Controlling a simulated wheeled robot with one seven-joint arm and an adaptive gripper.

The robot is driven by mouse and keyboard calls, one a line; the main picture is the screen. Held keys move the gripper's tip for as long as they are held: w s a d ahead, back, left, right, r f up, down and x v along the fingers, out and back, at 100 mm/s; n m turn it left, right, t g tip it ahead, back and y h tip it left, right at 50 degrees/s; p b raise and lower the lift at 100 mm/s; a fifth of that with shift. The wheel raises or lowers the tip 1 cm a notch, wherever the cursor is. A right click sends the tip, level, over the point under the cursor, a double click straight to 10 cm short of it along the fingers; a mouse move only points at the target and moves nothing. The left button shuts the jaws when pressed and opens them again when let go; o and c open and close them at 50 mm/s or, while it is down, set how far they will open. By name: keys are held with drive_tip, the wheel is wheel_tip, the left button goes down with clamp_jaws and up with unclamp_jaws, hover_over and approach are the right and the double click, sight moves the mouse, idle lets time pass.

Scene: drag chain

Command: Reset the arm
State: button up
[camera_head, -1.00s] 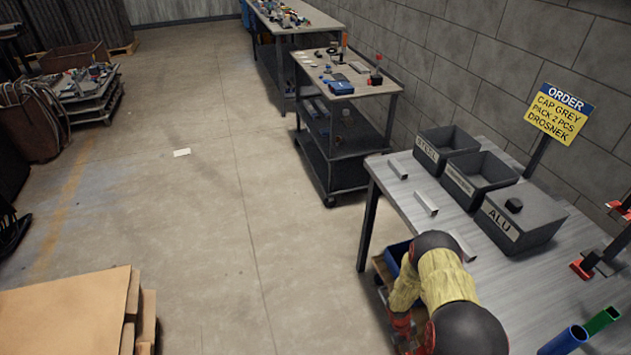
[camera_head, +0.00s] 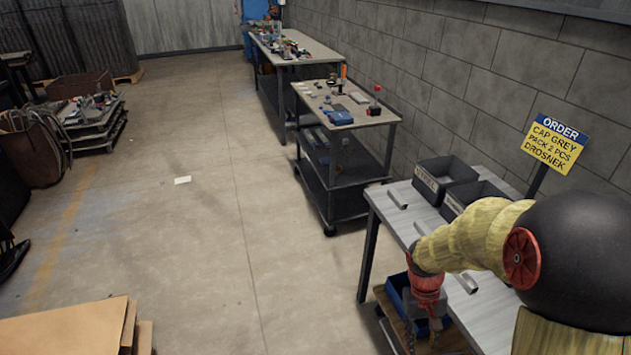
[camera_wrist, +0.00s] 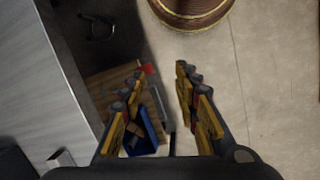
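My gripper (camera_head: 423,332) hangs pointing down beside the left edge of the workbench (camera_head: 400,230), above a low wooden surface with a blue bin. In the wrist view my gripper (camera_wrist: 165,68) has its two yellow and dark fingers apart, with nothing between them. My arm bends over the bench from the right and hides part of its top. The blue bin (camera_wrist: 152,128) shows below the left finger in the wrist view, partly hidden.
Grey bins (camera_head: 443,178) and short metal profiles (camera_head: 397,200) lie on the bench. A yellow and blue order sign (camera_head: 555,143) stands behind. A tool cart (camera_head: 345,160) stands farther back. Cardboard (camera_head: 65,325) lies at lower left.

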drive_tip(key=s+a+r+t, duration=0.2)
drive_tip(key=s+r, duration=0.1)
drive_tip(key=r, duration=0.6)
drive_tip(key=s+a+r+t+y, duration=0.1)
drive_tip(key=s+a+r+t, duration=0.2)
drive_tip(key=r, duration=0.6)
drive_tip(key=s+a+r+t+p, duration=0.1)
drive_tip(key=s+a+r+t, duration=0.1)
drive_tip(key=s+r, duration=0.3)
wheel_tip(320, 180, up, 4)
drive_tip(key=shift+s+a+f+t+y, duration=0.1)
drive_tip(key=shift+s+a+t+y, duration=0.2)
drive_tip(key=shift+a+t, duration=0.15)
